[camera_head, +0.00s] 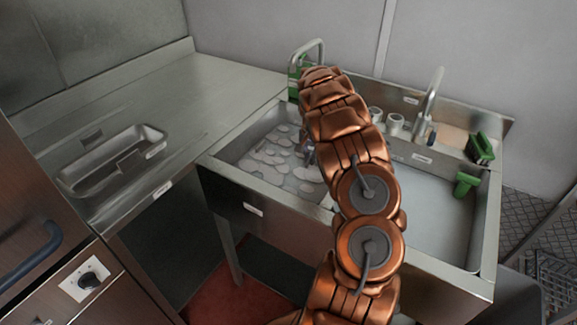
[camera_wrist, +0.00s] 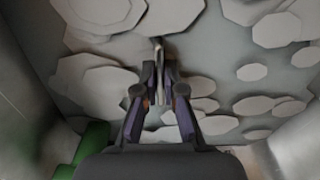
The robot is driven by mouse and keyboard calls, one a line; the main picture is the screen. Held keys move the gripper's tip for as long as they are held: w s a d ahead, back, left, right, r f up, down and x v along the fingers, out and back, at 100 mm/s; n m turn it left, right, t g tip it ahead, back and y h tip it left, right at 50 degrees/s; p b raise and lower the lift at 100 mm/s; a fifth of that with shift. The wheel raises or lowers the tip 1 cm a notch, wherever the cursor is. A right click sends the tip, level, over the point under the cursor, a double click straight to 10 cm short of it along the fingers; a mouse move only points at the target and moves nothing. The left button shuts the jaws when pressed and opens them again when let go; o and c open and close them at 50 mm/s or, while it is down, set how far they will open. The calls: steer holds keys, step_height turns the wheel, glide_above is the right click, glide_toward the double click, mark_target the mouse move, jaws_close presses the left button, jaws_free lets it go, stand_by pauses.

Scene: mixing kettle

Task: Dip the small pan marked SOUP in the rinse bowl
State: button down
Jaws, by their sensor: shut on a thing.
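My gripper (camera_wrist: 159,85) is over the left sink basin (camera_head: 232,163), low among pale suds patches (camera_wrist: 100,85). In the wrist view its fingers are shut on a thin grey handle-like piece (camera_wrist: 158,50). In the head view my arm hides most of the gripper; only a bit of it (camera_head: 309,154) shows beside the arm. No pan body and no SOUP marking can be made out; suds and my arm cover much of the basin. The right basin (camera_head: 440,225) looks empty of suds; I cannot tell which basin is the rinse bowl.
Faucets (camera_head: 434,92) stand at the back of the sink. Two pale cups (camera_head: 395,124) and green brushes (camera_head: 480,149) sit on the back ledge. Another green item (camera_head: 466,184) is at the right basin's edge.

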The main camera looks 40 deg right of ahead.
stand_by(0.3)
step_height(320, 180, up, 12)
steer(key=p, duration=0.1)
stand_by(1.2)
